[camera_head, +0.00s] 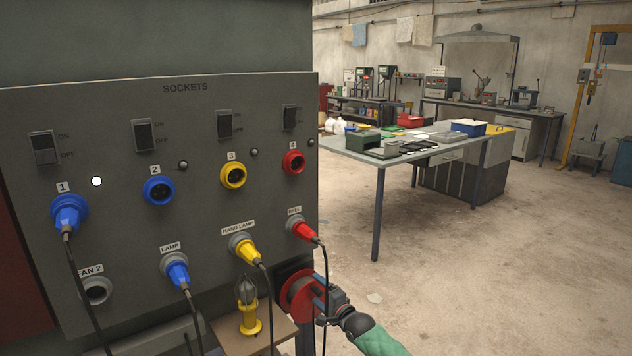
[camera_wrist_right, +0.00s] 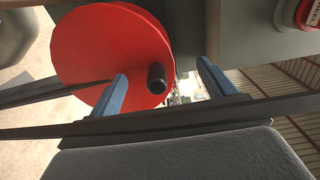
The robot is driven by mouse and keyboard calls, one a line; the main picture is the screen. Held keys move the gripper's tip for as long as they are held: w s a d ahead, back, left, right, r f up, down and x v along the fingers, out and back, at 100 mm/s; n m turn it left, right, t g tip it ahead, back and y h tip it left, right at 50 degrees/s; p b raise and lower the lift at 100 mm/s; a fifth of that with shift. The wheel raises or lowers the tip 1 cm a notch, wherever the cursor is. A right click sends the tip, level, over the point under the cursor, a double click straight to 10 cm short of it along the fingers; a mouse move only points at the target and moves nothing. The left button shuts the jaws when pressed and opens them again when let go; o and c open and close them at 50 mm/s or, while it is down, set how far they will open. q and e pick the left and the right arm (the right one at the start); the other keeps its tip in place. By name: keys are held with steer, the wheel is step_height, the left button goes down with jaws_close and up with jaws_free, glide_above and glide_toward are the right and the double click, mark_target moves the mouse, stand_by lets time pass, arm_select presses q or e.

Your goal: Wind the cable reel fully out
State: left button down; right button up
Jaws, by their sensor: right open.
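The cable reel (camera_head: 297,288) is a red disc beside the lower right edge of the socket panel, partly behind my right gripper. In the right wrist view the red reel (camera_wrist_right: 95,50) fills the upper left, with a short black crank knob (camera_wrist_right: 156,77) on its face. My right gripper (camera_head: 320,293) is at the reel, its blue fingers open. In the wrist view the knob appears between the fingertips (camera_wrist_right: 162,71); contact cannot be told. A red plug (camera_head: 302,230) sits in the socket labelled REEL, and its black cable hangs down past my gripper. My left gripper is not in view.
The socket panel (camera_head: 130,215) carries switches, numbered sockets, and blue and yellow plugs with hanging cables. A yellow hand lamp (camera_head: 248,312) stands on a small shelf below. Dark bands cross close to the wrist camera.

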steer(key=p+v, duration=0.1)
steer(key=v, duration=0.2)
steer(key=shift+s+r+p, duration=0.1)
steer(key=shift+s+p, duration=0.05)
steer(key=shift+p, duration=0.25)
steer(key=p+v, duration=0.2)
steer(key=v, duration=0.3)
steer(key=shift+s+d, duration=0.2)
